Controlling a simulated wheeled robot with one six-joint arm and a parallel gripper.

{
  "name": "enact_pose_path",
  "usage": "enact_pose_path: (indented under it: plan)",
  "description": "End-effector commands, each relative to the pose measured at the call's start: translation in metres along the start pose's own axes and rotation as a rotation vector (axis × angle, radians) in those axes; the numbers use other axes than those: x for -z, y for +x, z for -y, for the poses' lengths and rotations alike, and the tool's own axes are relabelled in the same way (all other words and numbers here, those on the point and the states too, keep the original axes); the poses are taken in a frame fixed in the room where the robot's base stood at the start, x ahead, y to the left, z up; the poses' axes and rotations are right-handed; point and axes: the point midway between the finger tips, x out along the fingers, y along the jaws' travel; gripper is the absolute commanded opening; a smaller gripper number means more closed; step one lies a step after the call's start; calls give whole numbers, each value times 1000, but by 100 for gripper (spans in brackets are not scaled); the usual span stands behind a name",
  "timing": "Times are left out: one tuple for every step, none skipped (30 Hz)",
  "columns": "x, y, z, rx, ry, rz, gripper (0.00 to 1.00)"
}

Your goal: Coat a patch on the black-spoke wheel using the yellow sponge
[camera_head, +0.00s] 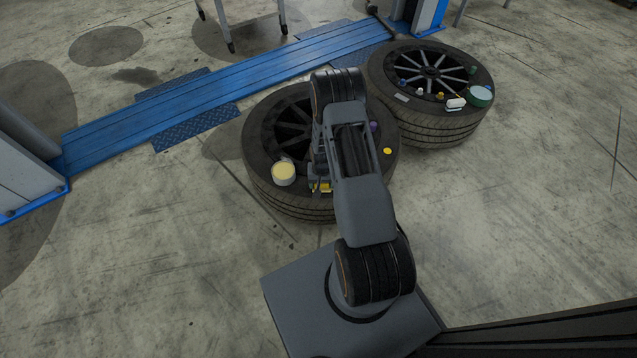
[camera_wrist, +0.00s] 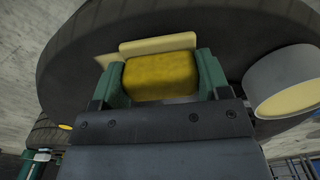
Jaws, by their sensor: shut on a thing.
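The black-spoke wheel (camera_head: 262,150) lies flat on the floor, its right part hidden by my arm. Its dark tyre (camera_wrist: 75,50) fills the upper part of the wrist view. My gripper (camera_wrist: 160,82), with green fingers, is shut on the yellow sponge (camera_wrist: 160,76). In the head view the sponge (camera_head: 320,188) shows at the wheel's near side, partly hidden. A pale cream patch (camera_wrist: 152,46) shows against the tyre just beyond the sponge. I cannot tell whether the sponge touches it. A tin with cream-yellow contents (camera_head: 284,173) stands on the tyre left of my gripper; it also shows in the wrist view (camera_wrist: 280,82).
A second wheel with silver spokes (camera_head: 470,72) lies at the upper right, bearing small items and a round green-rimmed tin (camera_head: 480,96). A yellow disc (camera_head: 387,151) and a purple item (camera_head: 374,126) lie on the near wheel. A blue ramp (camera_head: 190,100) crosses behind.

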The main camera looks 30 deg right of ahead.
Motion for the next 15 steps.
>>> enact_pose_path:
  plan:
    - [0, 0, -3, 0, 1, 0, 47]
    - [0, 1, -4, 0, 1, 0, 47]
    - [0, 1, -6, 0, 1, 0, 47]
    - [0, 1, -7, 0, 1, 0, 47]
    - [0, 1, -8, 0, 1, 0, 47]
    - [0, 1, -10, 0, 1, 0, 47]
    - [1, 1, -11, 0, 1, 0, 47]
    - [1, 1, -12, 0, 1, 0, 47]
    - [1, 1, -14, 0, 1, 0, 47]
    - [1, 2, -16, 0, 1, 0, 47]
    - [1, 2, -17, 0, 1, 0, 47]
    - [1, 2, -19, 0, 1, 0, 47]
    - [1, 2, -20, 0, 1, 0, 47]
    - [1, 2, -22, 0, 1, 0, 47]
    - [1, 2, -23, 0, 1, 0, 47]
